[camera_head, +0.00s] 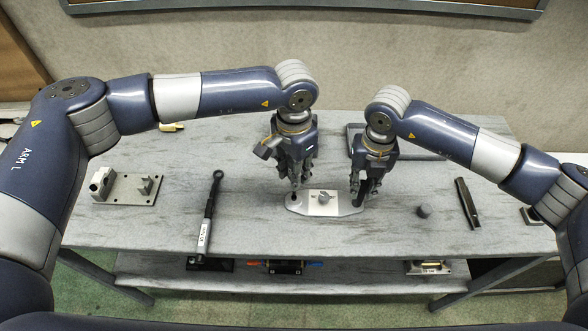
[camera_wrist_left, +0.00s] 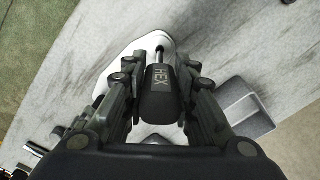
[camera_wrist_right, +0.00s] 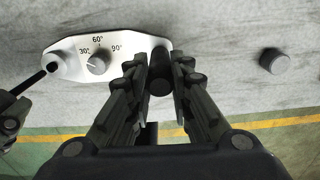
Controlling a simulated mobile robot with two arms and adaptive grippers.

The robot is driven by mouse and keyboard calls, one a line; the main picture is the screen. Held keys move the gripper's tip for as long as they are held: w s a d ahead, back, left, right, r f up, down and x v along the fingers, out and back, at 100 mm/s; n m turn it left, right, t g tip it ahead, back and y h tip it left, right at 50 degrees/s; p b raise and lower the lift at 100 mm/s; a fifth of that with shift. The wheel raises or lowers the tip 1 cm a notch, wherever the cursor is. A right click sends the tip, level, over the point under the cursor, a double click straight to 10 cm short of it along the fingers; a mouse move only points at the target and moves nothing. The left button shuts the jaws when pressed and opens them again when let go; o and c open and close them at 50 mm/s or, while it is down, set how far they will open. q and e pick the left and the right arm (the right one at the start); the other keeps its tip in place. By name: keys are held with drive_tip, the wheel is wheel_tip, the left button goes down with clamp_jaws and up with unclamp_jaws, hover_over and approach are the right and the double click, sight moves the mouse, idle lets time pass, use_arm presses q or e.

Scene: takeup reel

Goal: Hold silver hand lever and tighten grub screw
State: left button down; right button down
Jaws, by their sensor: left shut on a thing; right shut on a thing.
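The silver hand lever (camera_head: 346,210) lies flat on the grey table. It also shows in the right wrist view (camera_wrist_right: 120,50), with a round dial (camera_wrist_right: 98,63) marked 30°, 60° and 90°. My right gripper (camera_head: 361,197) is shut on the black handle (camera_wrist_right: 160,76) at the lever's right end. My left gripper (camera_head: 297,183) is shut on a black tool marked HEX (camera_wrist_left: 160,92) above the lever's left end. The tool's thin shaft (camera_wrist_right: 37,77) reaches the round spot at that end. Whether its tip is seated in the grub screw cannot be told; the screw is hidden.
A black wrench-like tool (camera_head: 207,217) lies to the left. A metal bracket plate (camera_head: 126,189) stands at the far left. A dark round knob (camera_head: 424,211) and a dark bar (camera_head: 467,203) lie to the right. Several items sit on the lower shelf (camera_head: 350,272).

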use_arm(q)
drive_tip(key=n, duration=1.1)
drive_tip(key=shift+f, duration=0.1)
drive_tip(key=shift+f, duration=0.9)
idle(0.4)
drive_tip(key=c, duration=2.2)
unclamp_jaws()
clamp_jaws()
